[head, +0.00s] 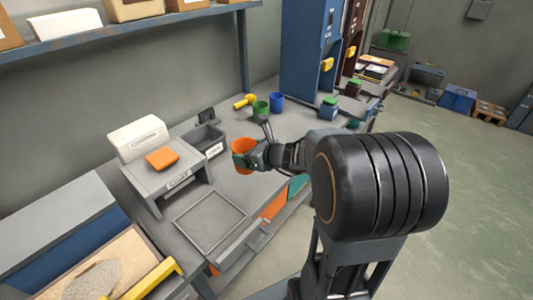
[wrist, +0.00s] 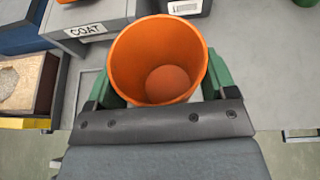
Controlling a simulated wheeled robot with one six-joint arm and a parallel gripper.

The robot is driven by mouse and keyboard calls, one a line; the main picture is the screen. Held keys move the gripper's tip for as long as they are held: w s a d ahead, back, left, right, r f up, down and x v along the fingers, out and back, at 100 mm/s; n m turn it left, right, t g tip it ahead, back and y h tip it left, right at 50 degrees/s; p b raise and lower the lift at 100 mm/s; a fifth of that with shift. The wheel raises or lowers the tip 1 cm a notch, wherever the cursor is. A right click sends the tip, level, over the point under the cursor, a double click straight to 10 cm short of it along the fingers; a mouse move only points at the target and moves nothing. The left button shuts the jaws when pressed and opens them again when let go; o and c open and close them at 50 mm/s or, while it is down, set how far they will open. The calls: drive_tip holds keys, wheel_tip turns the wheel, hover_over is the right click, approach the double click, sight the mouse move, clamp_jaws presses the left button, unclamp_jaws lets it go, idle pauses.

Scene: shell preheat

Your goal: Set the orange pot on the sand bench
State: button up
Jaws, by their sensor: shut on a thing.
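The orange pot (head: 243,156) is in my gripper (head: 250,160), above the grey worktop. In the wrist view the open-topped pot (wrist: 125,60) sits between the green fingers, and I look down into its round inside. The pot looks close to upright. A tray of pale sand (head: 98,281) with a wooden rim and a yellow bar lies at the lower left of the head view, apart from the pot. It also shows at the left edge of the wrist view (wrist: 20,82). I cannot read a label naming the sand bench.
A grey stand marked COAT (wrist: 85,30) has an orange block (head: 162,158) on it. A square frame (head: 210,219) lies on the worktop. A dark bin (head: 205,139), green cup (head: 260,108) and blue cup (head: 277,101) stand behind. A shelf (head: 130,33) overhangs the back.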

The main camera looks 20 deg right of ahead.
drive_tip(key=s+d+b, duration=0.1)
drive_tip(key=b, duration=0.1)
drive_tip(key=shift+s+d+m+t+b, duration=0.1)
drive_tip(key=shift+m+t+b, duration=0.2)
drive_tip(key=shift+b, duration=0.1)
drive_tip(key=shift+d+f+h, duration=0.1)
drive_tip(key=shift+d+h, duration=0.15)
drive_tip(key=shift+h, duration=0.05)
drive_tip(key=shift+w+d+f+b, duration=0.45)
drive_tip(key=shift+w+d+f, duration=1.15)
drive_tip(key=shift+f, duration=0.45)
drive_tip(key=shift+w+d+f+b, duration=0.5)
drive_tip(key=shift+w+d+f, duration=0.95)
drive_tip(key=shift+w+f, duration=0.5)
drive_tip(key=shift+w+d+f+b, duration=0.45)
drive_tip(key=shift+w+d+f, duration=1.1)
drive_tip(key=shift+f, duration=0.65)
drive_tip(key=shift+f, duration=0.1)
drive_tip(key=shift+f, duration=0.15)
drive_tip(key=o, duration=1)
